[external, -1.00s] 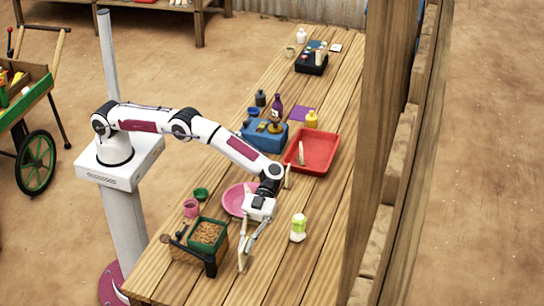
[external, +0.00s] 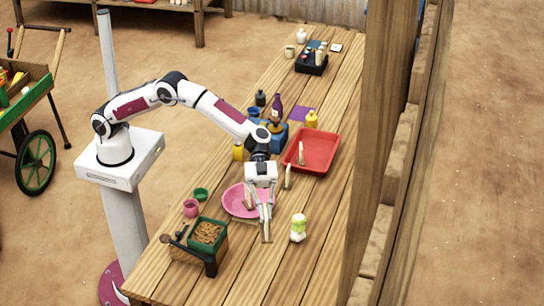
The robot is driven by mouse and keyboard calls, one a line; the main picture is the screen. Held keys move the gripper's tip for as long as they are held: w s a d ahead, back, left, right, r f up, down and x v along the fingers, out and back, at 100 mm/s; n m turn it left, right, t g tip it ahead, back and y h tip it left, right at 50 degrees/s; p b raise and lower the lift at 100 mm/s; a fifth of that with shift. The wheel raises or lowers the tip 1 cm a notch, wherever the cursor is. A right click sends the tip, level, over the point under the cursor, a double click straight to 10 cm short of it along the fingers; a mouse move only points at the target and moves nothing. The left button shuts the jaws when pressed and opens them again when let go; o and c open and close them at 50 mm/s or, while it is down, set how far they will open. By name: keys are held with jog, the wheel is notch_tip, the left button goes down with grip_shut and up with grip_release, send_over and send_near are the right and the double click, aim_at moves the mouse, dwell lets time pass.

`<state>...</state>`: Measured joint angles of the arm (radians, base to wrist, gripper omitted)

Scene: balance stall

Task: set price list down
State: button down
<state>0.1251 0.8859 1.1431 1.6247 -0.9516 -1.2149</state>
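My gripper (external: 265,211) points down over the wooden table, just right of the pink plate (external: 235,203). A thin, pale upright piece with a darker lower edge, which I take as the price list (external: 267,233), shows at its fingertips. It moves with the gripper, so the fingers appear shut on it. It is seen nearly edge-on, and its face cannot be read. Whether its lower edge touches the table cannot be told. The gripper body and fingers cover part of the plate and the top of the piece.
A white-and-green bottle (external: 298,228) stands close to the right. A green container of brown bits (external: 207,233) is at front left. A thin pale upright piece (external: 288,177) and a red tray (external: 325,158) stand behind. Bare planks lie in front of the gripper.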

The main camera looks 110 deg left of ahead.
jog(key=s+a+r+n+t+y, duration=0.15)
jog(key=a+n+t+y, duration=0.35)
jog(key=a, duration=0.8)
jog(key=s+a+n+t+y, duration=0.25)
jog(key=a+n+y, duration=0.35)
jog(key=a, duration=0.7)
jog(key=shift+w+a+r+n+g+y, duration=0.2)
jog(key=shift+w+a+r+n+y, duration=0.3)
jog(key=shift+w+a+n+y, duration=1.75)
jog(key=shift+w+a+r+n+g+y, duration=0.25)
jog(key=shift+w+a+r+n+y, duration=0.7)
jog(key=shift+a, duration=2.55)
jog(key=shift+w+a+n+g+y, duration=0.2)
jog(key=shift+w+a+n+y, duration=0.85)
jog(key=shift+a+y, duration=1.45)
notch_tip(320, 180, down, 15)
jog(key=w+a+n+g+y, duration=0.1)
jog(key=w+n+g+y, duration=0.1)
jog(key=n+g+y, duration=0.2)
jog(key=shift+a+r+n+g+y, duration=0.2)
jog(key=shift+n+g+y, duration=0.1)
jog(key=shift+n+g, duration=1.25)
